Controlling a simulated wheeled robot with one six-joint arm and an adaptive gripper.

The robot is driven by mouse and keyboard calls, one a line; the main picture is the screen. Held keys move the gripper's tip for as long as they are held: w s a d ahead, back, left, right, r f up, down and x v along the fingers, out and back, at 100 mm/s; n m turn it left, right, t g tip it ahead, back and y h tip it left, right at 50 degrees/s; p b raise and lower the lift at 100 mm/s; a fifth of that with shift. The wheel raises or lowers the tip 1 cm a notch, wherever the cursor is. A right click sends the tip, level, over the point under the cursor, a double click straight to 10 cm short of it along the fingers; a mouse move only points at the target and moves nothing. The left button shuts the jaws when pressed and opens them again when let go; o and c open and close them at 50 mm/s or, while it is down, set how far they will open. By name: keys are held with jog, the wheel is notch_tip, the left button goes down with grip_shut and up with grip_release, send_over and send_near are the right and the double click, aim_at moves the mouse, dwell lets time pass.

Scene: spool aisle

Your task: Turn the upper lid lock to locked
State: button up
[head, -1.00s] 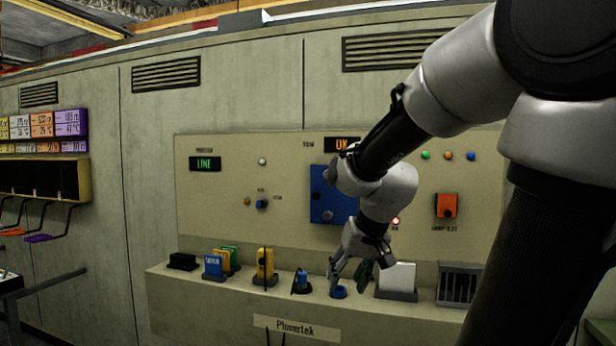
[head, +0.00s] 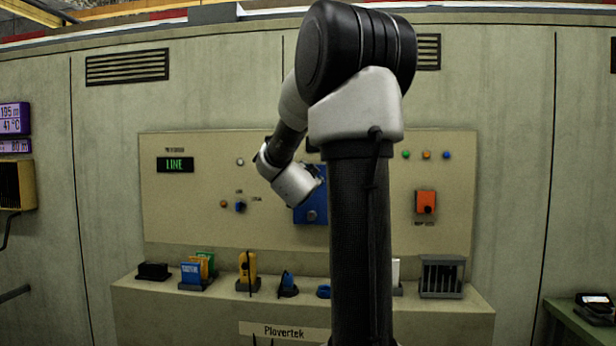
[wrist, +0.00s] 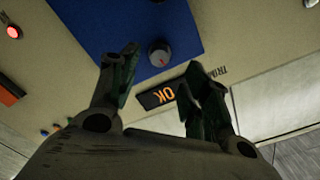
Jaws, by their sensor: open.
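The blue lid (head: 308,213) is on the beige panel, partly hidden behind my arm in the head view. It fills the top of the wrist view (wrist: 100,25). The upper lid lock (wrist: 158,53) is a round grey knob with a small red mark, near the lid's edge by the orange OK display. The lower lock (head: 311,215) shows on the lid in the head view; the upper one is hidden there. My gripper (wrist: 162,62) is open and empty, its fingers apart on either side of the knob in the picture. I cannot tell whether they touch it.
The OK display (wrist: 160,95) appears upside down beside the lid. A red lamp (wrist: 14,31) is lit. An orange switch (head: 426,202) is to the right on the panel. Below, a shelf carries colored cards (head: 193,273), a yellow item (head: 248,270) and a slotted rack (head: 442,277).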

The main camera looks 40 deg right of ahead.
jog(key=x, duration=0.5)
jog(key=shift+w+d, duration=0.25)
jog(key=shift+d, duration=0.1)
jog(key=c, duration=1)
jog(key=shift+c, duration=0.2)
